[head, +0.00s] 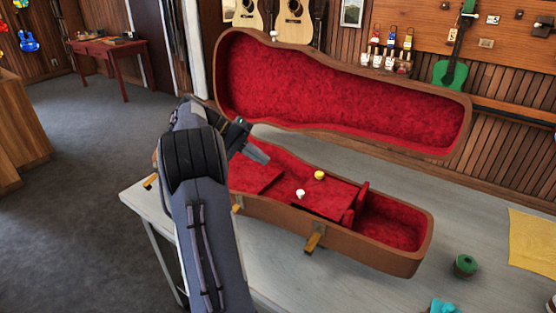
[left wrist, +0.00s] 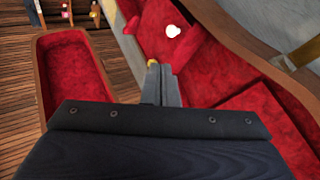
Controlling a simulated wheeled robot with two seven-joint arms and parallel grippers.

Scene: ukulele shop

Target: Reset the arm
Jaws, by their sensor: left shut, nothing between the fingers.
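My left arm reaches up from the bottom of the head view, and its gripper (head: 257,152) is over the left part of an open instrument case (head: 375,254). The fingers are shut and hold nothing. In the left wrist view the closed fingers (left wrist: 161,84) point over the red case lining (left wrist: 215,62). My right gripper does not show in either view.
The case lies on a grey table (head: 320,284) with its lid (head: 340,95) raised. Inside are a white knob (head: 300,193) and a yellow knob (head: 319,175). A green object (head: 466,265), a teal object (head: 443,307) and a yellow cloth (head: 533,240) lie to the right.

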